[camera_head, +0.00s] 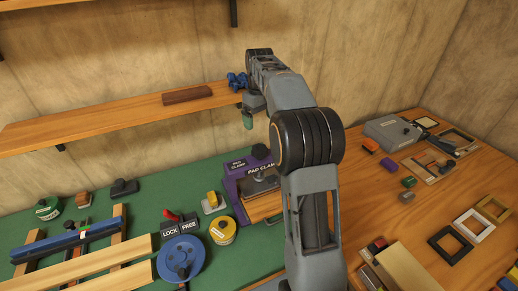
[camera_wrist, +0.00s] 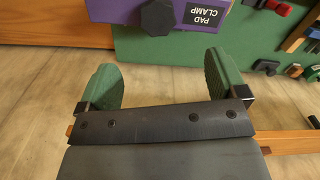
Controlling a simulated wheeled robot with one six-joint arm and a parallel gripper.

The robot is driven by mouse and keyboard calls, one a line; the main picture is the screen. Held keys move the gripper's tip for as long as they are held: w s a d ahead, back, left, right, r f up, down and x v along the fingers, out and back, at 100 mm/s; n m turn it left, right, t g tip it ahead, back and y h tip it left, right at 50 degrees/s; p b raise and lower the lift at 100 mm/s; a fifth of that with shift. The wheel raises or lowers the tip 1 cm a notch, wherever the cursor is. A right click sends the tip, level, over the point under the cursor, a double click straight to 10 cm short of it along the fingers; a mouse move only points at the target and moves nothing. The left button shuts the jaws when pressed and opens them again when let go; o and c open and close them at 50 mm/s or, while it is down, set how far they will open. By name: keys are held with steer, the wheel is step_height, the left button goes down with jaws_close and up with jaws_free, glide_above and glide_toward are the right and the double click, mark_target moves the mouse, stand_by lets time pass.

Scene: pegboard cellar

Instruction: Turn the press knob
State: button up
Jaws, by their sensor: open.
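The purple press (camera_head: 233,187), labelled PAD CLAMP, stands on the green bench mat. In the wrist view, the purple press face (camera_wrist: 115,8) is at the top. It carries a dark hexagonal knob (camera_wrist: 158,17) beside the white-lettered label. My gripper (camera_wrist: 162,72) is open, with two green fingers spread wide and nothing between them. The knob lies beyond the fingertips, roughly centred between them, and is not touched. My arm covers part of the press's right side.
A blue wheel (camera_head: 181,259), a LOCK/FREE switch plate (camera_head: 180,228) and a yellow tape roll (camera_head: 223,231) are left of the press. A wooden shelf (camera_head: 110,122) runs behind, near my wrist. Frames and small blocks lie on the right bench (camera_head: 415,225).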

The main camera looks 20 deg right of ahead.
mark_target(259, 149)
steer(key=f+n, duration=0.2)
steer(key=f, duration=0.2)
steer(key=f+n+p, duration=0.1)
steer(key=f+n, duration=0.1)
steer(key=f, duration=0.3)
steer(key=f+n, duration=0.2)
steer(key=f, duration=0.2)
steer(key=shift+w+f+n, duration=0.3)
steer(key=shift+f, duration=0.1)
steer(key=shift+c, duration=0.3)
steer(key=c, duration=0.9)
